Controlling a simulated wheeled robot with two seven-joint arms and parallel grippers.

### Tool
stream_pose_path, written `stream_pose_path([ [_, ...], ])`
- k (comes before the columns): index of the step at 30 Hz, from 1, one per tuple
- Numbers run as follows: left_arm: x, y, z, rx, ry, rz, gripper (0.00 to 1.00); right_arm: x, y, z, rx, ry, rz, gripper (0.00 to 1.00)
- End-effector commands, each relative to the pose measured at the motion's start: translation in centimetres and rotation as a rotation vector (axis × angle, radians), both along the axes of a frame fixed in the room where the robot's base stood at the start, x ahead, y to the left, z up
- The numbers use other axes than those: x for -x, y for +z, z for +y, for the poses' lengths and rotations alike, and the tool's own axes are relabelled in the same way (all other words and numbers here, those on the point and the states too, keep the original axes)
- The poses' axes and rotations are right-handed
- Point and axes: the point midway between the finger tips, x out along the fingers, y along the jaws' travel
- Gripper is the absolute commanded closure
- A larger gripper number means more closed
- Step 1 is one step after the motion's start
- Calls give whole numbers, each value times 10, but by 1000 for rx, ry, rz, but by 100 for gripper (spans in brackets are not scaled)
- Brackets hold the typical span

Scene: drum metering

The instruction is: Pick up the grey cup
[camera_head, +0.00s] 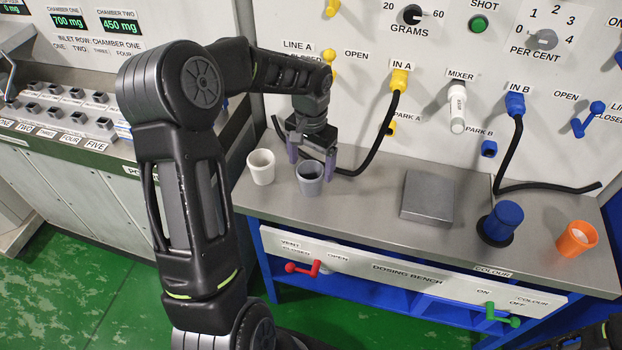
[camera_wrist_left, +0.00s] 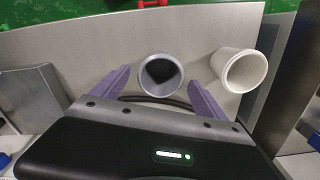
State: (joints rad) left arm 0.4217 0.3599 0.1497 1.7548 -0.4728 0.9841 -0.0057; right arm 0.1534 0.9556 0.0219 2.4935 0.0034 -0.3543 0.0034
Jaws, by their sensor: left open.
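The grey cup (camera_head: 309,179) stands upright on the metal bench top, to the right of the white cup (camera_head: 261,167). My left gripper (camera_head: 312,160) is open just behind and above the grey cup. In the left wrist view the grey cup (camera_wrist_left: 160,76) shows between and a little beyond the two purple fingertips of my left gripper (camera_wrist_left: 158,85), with a gap on each side. The white cup (camera_wrist_left: 243,71) stands close to the finger on the right in that view. I cannot see my right gripper in either view.
A grey square plate (camera_head: 427,196) lies on the dosing bench (camera_head: 365,220). A black hose (camera_head: 379,150) hangs from IN A behind my gripper. The bench front has a red lever (camera_head: 303,268).

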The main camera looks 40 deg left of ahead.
Motion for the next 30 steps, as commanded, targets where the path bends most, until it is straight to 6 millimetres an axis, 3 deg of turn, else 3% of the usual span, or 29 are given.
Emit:
stream_pose_path([
  [14, 0, -13, 0, 1, 1, 0, 16, 0, 4, 0, 1, -1, 1, 64],
  [24, 1, -56, 1, 1, 0, 0, 16, 2, 16, -1, 5, -2, 7, 64],
  [30, 0, -60, 1, 1, 1, -2, 16, 2, 16, -1, 5, -2, 7, 64],
])
